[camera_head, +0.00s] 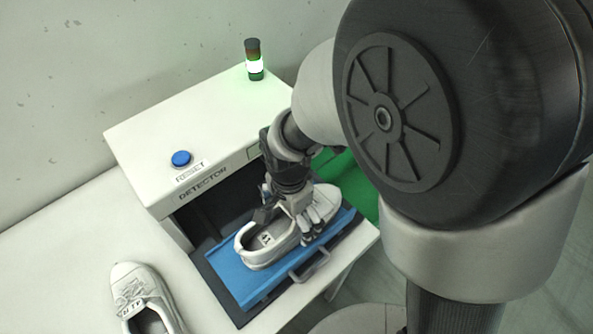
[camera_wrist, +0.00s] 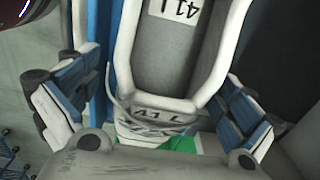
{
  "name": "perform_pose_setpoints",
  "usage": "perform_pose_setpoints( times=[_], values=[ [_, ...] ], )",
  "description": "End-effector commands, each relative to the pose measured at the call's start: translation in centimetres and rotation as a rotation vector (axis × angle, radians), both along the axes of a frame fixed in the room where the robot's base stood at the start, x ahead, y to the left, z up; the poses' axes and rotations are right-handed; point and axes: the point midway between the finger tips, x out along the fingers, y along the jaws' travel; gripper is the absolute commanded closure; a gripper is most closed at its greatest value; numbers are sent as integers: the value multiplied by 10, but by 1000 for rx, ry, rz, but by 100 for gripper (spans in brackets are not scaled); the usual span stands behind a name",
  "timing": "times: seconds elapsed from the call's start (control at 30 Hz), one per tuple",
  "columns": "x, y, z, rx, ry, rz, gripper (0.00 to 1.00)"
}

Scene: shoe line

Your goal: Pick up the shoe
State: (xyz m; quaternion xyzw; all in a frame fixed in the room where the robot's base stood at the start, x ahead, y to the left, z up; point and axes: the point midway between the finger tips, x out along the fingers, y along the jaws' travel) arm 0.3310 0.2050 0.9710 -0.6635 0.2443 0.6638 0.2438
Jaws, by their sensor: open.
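A white shoe (camera_head: 258,248) lies on a blue tray (camera_head: 236,280) in front of the detector opening. In the wrist view the shoe (camera_wrist: 178,60) shows its grey insole with a printed label and its tongue. My gripper (camera_head: 290,220) is over the shoe, with fingers on both sides of it. In the wrist view my gripper (camera_wrist: 150,112) is open, with one finger left and one right of the shoe, apart from its sides. The shoe's toe part is partly hidden by my gripper. A second white shoe (camera_head: 128,280) lies on the table at the lower left.
The white detector box (camera_head: 215,120) stands behind the tray, with a blue reset button (camera_head: 181,158) and a signal light (camera_head: 254,62) glowing on top. The tray has a grey handle (camera_head: 312,268) at its front. The white table (camera_head: 60,240) is clear around the second shoe.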

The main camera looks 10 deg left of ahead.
Motion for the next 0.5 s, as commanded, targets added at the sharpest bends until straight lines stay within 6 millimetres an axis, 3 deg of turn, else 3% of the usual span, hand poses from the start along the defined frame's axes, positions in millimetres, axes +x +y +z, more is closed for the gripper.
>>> perform_pose_setpoints(
  times=[0.1,0.5],
  values=[
    [0,0,1,1,-1,0,1],
    [0,0,1,1,-1,0,28]
  ],
)
